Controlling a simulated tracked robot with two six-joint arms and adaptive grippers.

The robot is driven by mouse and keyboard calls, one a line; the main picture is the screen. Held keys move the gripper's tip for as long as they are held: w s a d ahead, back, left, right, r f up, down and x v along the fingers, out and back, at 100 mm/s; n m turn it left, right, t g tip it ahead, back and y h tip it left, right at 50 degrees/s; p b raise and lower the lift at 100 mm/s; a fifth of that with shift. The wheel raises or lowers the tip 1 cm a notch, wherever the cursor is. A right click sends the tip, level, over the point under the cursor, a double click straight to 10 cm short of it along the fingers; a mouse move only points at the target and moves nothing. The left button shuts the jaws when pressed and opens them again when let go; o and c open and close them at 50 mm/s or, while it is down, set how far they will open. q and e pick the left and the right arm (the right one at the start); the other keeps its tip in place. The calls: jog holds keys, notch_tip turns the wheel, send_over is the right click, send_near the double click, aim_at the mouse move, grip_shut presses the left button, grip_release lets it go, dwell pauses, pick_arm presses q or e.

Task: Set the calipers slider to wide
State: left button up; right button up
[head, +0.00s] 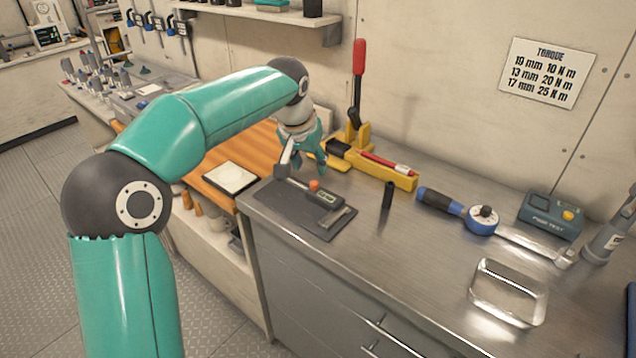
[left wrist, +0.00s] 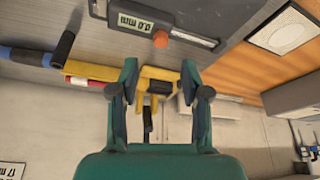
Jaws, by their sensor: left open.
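The calipers (head: 325,197) lie on a dark mat (head: 287,212) on the metal bench. They have a small display and an orange knob (head: 314,185) on the slider. In the left wrist view the display (left wrist: 131,21) reads 0.0 mm, upside down, and the orange knob (left wrist: 160,39) is close by at the top. My left gripper (head: 304,167) is above the bench just behind the knob, near the calipers' far end. It also shows in the left wrist view (left wrist: 159,72), fingers apart with nothing held. My right gripper is not in view.
A yellow tool with a red-gripped lever (head: 358,75) stands close behind my left gripper. A black upright cylinder (head: 387,194), a blue torque wrench (head: 481,219), a metal tray (head: 507,293) and a tester box (head: 549,215) are to the right. A white-topped square (head: 231,177) lies left on wood.

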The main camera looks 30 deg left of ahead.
aim_at(314, 182)
pick_arm(q)
jog(key=x, duration=0.7)
jog(key=shift+f, duration=0.15)
grip_shut()
